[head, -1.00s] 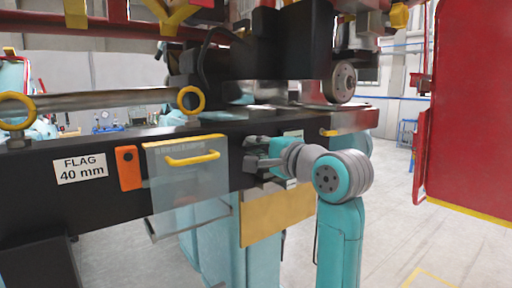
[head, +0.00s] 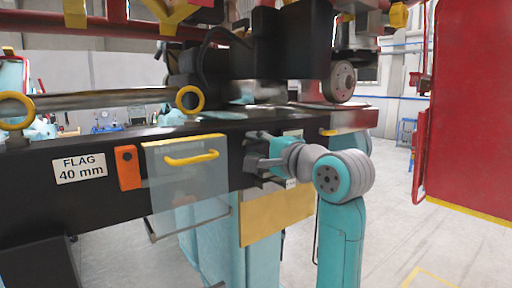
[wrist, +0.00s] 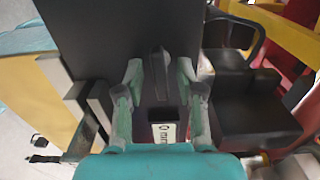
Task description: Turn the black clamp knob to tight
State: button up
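The black clamp knob (wrist: 158,72) shows in the wrist view as a narrow upright bar on a dark face. My gripper (wrist: 160,68) has one finger on each side of it, with a visible gap on both sides. Whether the fingertips reach past the knob's front is hard to tell. A white label (wrist: 165,132) ending in "mm" lies below the knob, partly cut off. In the head view my gripper (head: 257,149) is at the front of the black beam, its fingers one above the other. I cannot make out the knob there.
The black beam (head: 110,205) carries a "FLAG 40 mm" plate (head: 80,168), an orange block (head: 127,167) and a clear panel with a yellow handle (head: 190,158) left of my gripper. A tan panel (head: 275,216) hangs below. A red panel (head: 470,110) stands at right.

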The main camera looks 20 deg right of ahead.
jog(key=v, duration=1.1)
jog(key=shift+s, duration=0.35)
jog(key=shift+d, duration=0.15)
jog(key=o, duration=0.7)
jog(key=shift+o, duration=0.7)
jog(key=shift+n, duration=0.7)
jog(key=w+a+n, duration=0.1)
jog(key=w+n, duration=0.2)
jog(key=n, duration=0.3)
jog(key=w+a+n, duration=0.2)
jog(key=w+n, duration=0.2)
jog(key=n, duration=0.1)
jog(key=w+a+n, duration=0.1)
jog(key=w+n, duration=0.3)
jog(key=n, duration=0.2)
jog(key=shift+w+a+r+n, duration=0.15)
jog(key=shift+a+r+n, duration=0.05)
jog(key=shift+r+n, duration=0.15)
